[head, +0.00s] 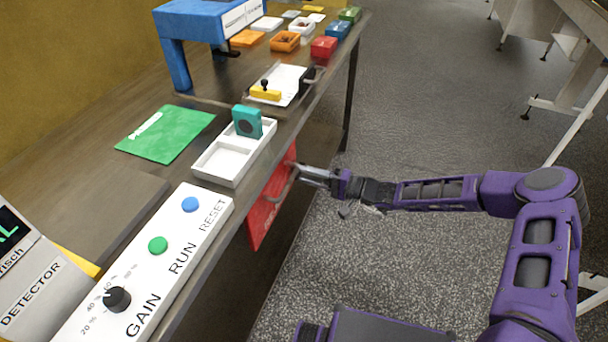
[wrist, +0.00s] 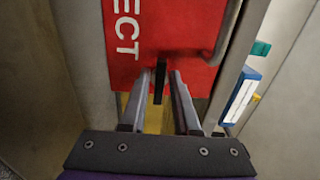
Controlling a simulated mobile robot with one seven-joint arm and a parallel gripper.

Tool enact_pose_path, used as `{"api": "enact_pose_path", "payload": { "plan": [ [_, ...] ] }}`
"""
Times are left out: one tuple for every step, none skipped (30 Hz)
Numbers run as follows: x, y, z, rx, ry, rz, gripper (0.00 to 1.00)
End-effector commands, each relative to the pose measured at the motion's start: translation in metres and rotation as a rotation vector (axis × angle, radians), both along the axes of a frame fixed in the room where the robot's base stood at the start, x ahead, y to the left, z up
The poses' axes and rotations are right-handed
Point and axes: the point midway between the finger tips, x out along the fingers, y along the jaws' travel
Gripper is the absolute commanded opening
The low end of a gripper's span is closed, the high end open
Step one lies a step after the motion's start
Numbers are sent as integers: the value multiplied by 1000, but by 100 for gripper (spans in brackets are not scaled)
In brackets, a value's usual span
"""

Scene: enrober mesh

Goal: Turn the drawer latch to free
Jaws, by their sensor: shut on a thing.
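The red drawer front (head: 268,207) is under the bench's front edge. In the wrist view the red drawer front (wrist: 165,25) shows the white letters "ECT" and a grey bar handle (wrist: 228,38) at its right. A small dark latch (wrist: 160,78) stands upright in the picture at the drawer's lower edge. My gripper (head: 306,173) is at the drawer front, with its fingers (wrist: 158,88) on either side of the latch and shut on it. The head view does not show the latch clearly.
On the bench are a white tray (head: 201,165) with a teal block (head: 247,122), a green mat (head: 185,145) and a white control panel (head: 181,228). A blue and white object (wrist: 241,95) is right of the drawer in the wrist view. The floor beside the bench is clear.

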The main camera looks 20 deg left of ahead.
Motion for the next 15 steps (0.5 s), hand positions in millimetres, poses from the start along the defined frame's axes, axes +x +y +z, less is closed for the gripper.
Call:
{"api": "enact_pose_path", "payload": {
  "plan": [
    [1,-1,0,0,-6,-2,0],
    [1,-1,0,-1,-8,-2,0],
    [1,-1,0,-1,-11,-2,0],
    [1,0,0,-1,-12,-2,0],
    [1,0,0,-1,-13,-2,0],
    [1,-1,0,-1,-14,-2,0],
    [1,0,0,-1,-14,-2,0],
    [1,0,0,-1,-14,-2,0],
    [1,-1,0,-1,-14,-2,0],
    [1,-1,0,-1,-14,-2,0],
    [1,-1,0,-1,-14,-2,0],
    [1,-1,0,-1,-14,-2,0],
    [1,-1,0,-1,-14,-2,0],
    [1,-1,0,-1,-14,-2,0],
    [1,-1,0,-1,-14,-2,33]
  ]
}}
